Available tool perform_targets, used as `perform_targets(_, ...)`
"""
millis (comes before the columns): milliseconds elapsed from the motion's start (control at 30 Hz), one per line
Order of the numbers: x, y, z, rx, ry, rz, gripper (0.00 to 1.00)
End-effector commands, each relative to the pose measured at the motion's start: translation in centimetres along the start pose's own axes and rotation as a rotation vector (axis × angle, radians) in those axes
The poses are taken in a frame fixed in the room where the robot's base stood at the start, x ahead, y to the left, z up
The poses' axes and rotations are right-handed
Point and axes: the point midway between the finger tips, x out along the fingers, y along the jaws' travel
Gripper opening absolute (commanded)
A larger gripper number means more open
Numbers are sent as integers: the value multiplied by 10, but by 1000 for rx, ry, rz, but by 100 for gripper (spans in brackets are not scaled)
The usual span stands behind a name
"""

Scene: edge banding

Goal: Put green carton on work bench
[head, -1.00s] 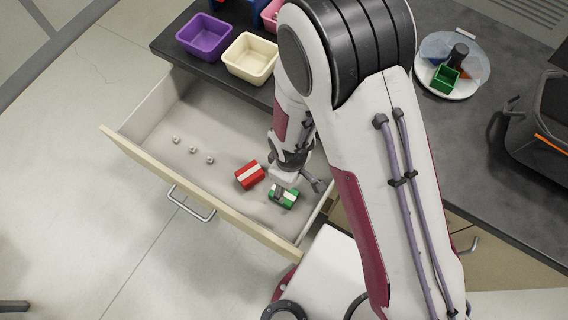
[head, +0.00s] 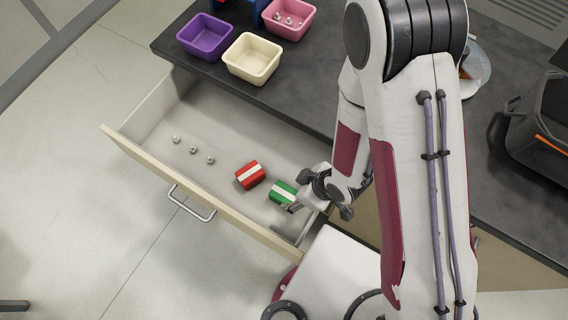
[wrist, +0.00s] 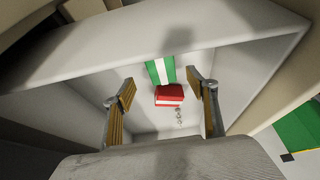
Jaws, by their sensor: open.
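The green carton (head: 283,193) with a white stripe lies in the open drawer (head: 222,130), near its right end. It also shows in the wrist view (wrist: 160,69), ahead of and between my open fingers. My gripper (head: 299,206) is at the right side of the carton, low and tilted towards it. In the wrist view my gripper (wrist: 160,82) is spread wide with nothing held. I cannot tell whether a finger touches the carton. The work bench (head: 310,105) is the dark top behind the drawer.
A red carton (head: 250,175) lies left of the green one, with several small metal balls (head: 193,150) further left. Purple (head: 204,36), cream (head: 251,59) and pink (head: 288,18) bins stand on the bench. The drawer's right wall is close to my gripper. My arm partly hides a plate.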

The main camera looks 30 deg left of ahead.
Motion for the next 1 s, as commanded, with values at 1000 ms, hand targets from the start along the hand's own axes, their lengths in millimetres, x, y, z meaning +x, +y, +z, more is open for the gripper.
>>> perform_targets(1000,26,0,0,-1,-2,1,58)
